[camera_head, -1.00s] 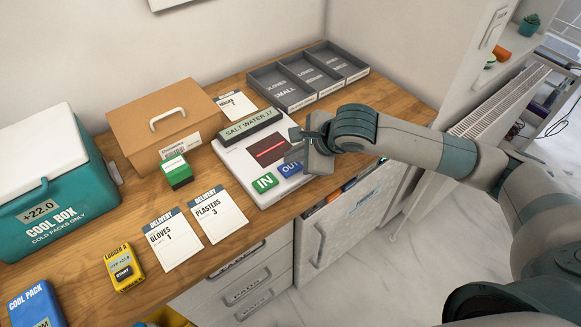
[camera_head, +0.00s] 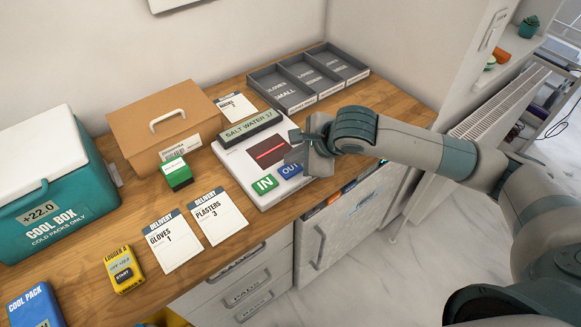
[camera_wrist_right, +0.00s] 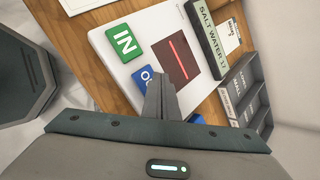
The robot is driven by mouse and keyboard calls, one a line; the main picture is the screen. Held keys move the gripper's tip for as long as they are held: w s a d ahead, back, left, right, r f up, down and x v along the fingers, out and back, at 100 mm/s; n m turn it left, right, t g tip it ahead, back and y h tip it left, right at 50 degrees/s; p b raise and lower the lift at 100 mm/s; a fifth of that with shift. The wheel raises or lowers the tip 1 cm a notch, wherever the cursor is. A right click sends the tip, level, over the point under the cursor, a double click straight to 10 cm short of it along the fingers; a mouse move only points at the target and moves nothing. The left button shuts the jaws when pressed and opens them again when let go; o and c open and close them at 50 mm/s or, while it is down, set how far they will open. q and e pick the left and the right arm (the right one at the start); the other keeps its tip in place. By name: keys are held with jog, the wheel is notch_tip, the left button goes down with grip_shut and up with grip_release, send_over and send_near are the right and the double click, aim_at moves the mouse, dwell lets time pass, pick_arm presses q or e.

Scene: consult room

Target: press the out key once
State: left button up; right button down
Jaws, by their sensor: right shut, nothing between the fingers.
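The blue OUT key (camera_head: 289,170) sits on the white keypad device (camera_head: 228,158), to the right of the green IN key (camera_head: 265,183). In the right wrist view the OUT key (camera_wrist_right: 141,76) is partly hidden by my right gripper (camera_wrist_right: 159,82). That gripper (camera_head: 294,146) is shut and empty, with its fingertips over or beside the OUT key; I cannot tell whether they touch it. A dark panel with a red line (camera_head: 269,151) and a label reading SALT WATER 17 (camera_head: 249,127) are on the device. My left gripper is not in view.
A grey three-part tray (camera_head: 308,78) stands behind the device. A cardboard box (camera_head: 168,120), a green box (camera_head: 177,173) and a teal cool box (camera_head: 45,185) stand to the left. Delivery cards (camera_head: 217,216) lie in front. The counter's front edge is close to the device.

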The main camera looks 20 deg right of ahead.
aim_at(292, 170)
jog(key=shift+f, duration=0.1)
dwell(0.8)
jog(key=shift+f+b, duration=0.35)
jog(key=shift+b, duration=0.5)
jog(key=shift+f+b, duration=0.55)
jog(key=shift+b, duration=0.25)
dwell(0.9)
jog(key=shift+r, duration=0.95)
jog(key=shift+r+p, duration=0.1)
jog(key=shift+p, duration=0.2)
jog(key=shift+r+p, duration=0.8)
jog(key=shift+r, duration=1.6)
jog(key=shift+a, duration=0.1)
